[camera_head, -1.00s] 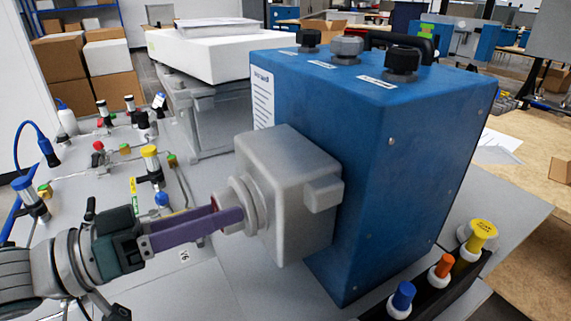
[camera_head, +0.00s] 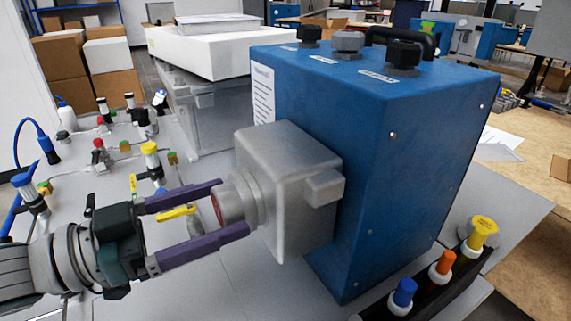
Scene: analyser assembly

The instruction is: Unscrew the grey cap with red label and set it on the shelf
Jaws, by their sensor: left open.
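The grey cap with a red label (camera_head: 225,204) sits on the front of a grey block housing (camera_head: 285,185), which is fixed to the side of a blue analyser box (camera_head: 365,170). Its red face points left, toward my left gripper (camera_head: 231,207). The gripper is open, with one purple finger above the cap and the other below it. The fingertips reach the cap's sides; I cannot tell whether they touch it. I cannot tell which surface is the shelf. My right gripper is not in view.
A black rack (camera_head: 440,306) with blue-, orange- and yellow-capped bottles stands at the lower right. A panel with valves and tubing (camera_head: 95,180) lies at the left. A white box (camera_head: 205,45) is behind. Black knobs (camera_head: 403,56) top the blue box.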

